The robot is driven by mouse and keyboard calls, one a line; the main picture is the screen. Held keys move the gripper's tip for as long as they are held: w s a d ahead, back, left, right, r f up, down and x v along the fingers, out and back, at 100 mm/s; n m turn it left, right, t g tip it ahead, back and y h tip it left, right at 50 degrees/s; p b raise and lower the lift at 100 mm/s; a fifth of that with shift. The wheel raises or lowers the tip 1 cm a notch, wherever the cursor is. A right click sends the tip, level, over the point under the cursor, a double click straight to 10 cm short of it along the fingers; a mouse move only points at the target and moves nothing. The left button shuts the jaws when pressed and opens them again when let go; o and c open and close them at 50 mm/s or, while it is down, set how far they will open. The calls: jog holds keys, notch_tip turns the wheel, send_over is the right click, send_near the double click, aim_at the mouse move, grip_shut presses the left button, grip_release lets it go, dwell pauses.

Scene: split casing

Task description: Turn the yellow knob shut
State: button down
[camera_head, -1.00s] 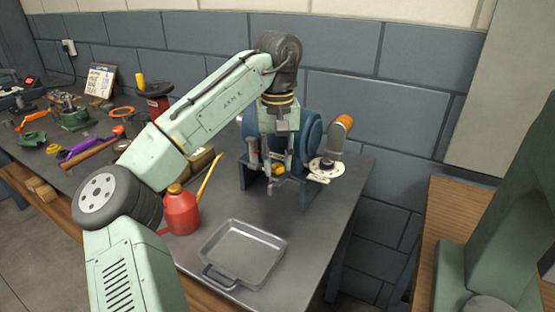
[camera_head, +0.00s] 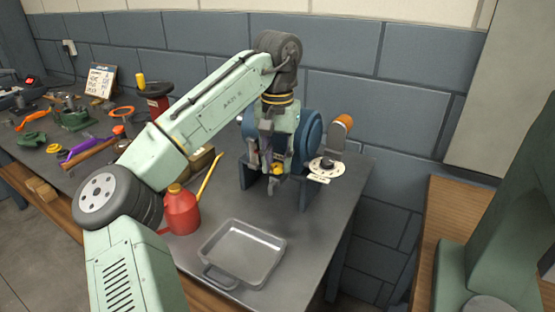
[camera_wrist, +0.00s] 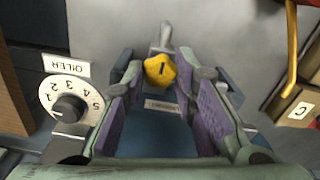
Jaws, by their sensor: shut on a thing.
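The yellow knob (camera_wrist: 160,69) is lobed, with a short dark mark on its face. In the wrist view it sits between the fingertips of my gripper (camera_wrist: 160,76), which is shut on it. A small label plate (camera_wrist: 164,105) lies just below the knob, and a grey metal tab (camera_wrist: 166,36) shows above it. In the head view my gripper (camera_head: 277,168) points down at the front of the blue casing (camera_head: 309,135), and a bit of yellow knob (camera_head: 277,170) shows at the fingertips.
A white numbered dial (camera_wrist: 70,102) with a black knob, labelled OILER, stands close to the left finger. A red oil can (camera_head: 180,210) with a yellow spout and a grey tray (camera_head: 280,243) stand on the bench. An orange-ended lever (camera_head: 342,128) rises at right.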

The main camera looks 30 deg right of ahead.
aim_at(278, 166)
jog(key=c, duration=1.3)
grip_release()
notch_tip(278, 166, up, 12)
